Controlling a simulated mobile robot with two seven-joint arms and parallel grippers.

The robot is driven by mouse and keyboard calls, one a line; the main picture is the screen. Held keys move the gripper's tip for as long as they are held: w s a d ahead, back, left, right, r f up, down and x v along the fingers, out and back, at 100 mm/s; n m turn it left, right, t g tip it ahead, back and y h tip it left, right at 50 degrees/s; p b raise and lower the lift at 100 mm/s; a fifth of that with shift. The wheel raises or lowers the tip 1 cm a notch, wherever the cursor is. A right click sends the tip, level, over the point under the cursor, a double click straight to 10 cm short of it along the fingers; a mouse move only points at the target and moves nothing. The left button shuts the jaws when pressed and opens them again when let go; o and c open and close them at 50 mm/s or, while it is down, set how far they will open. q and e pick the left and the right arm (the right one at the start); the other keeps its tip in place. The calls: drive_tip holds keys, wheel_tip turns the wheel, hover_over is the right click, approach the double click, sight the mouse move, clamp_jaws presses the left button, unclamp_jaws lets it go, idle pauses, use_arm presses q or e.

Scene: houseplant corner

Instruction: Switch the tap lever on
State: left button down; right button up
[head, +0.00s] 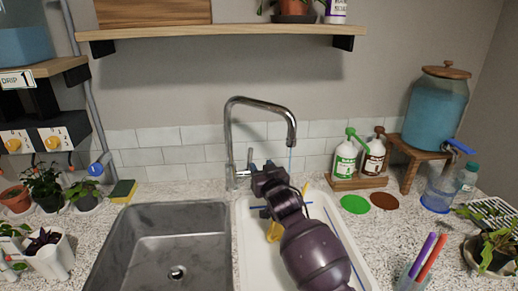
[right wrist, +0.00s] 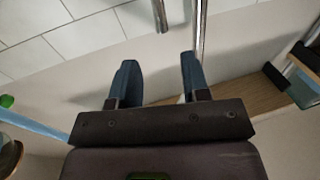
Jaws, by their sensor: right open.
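The chrome tap (head: 229,130) stands behind the sinks, its spout arching to the right over the white basin. Its small lever (head: 250,157) sticks up at the right of the tap's base. A thin bluish stream hangs below the spout mouth. My right gripper (head: 258,168) is just right of and below the lever, in front of the tap; contact cannot be told. In the right wrist view my right gripper (right wrist: 157,75) has its two blue fingers apart with nothing between them. Chrome tubes (right wrist: 200,30) show beyond the fingers. My left gripper is not in view.
A grey sink (head: 175,235) lies left of the white basin (head: 248,250), which my right arm crosses. Soap bottles (head: 345,160) stand on a wooden tray at right, near a blue water dispenser (head: 437,110). A wooden shelf (head: 215,32) runs above the tap.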

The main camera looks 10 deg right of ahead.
sight(251, 154)
drive_tip(key=x, duration=0.3)
drive_tip(key=b+x, duration=0.1)
drive_tip(key=x, duration=0.2)
drive_tip(key=f+b+x, duration=0.1)
drive_tip(key=x, duration=0.2)
drive_tip(key=shift+w+a, duration=0.1)
drive_tip(key=shift+w+a+r+b, duration=0.15)
drive_tip(key=shift+w+b, duration=0.25)
drive_tip(key=shift+w, duration=0.15)
clamp_jaws()
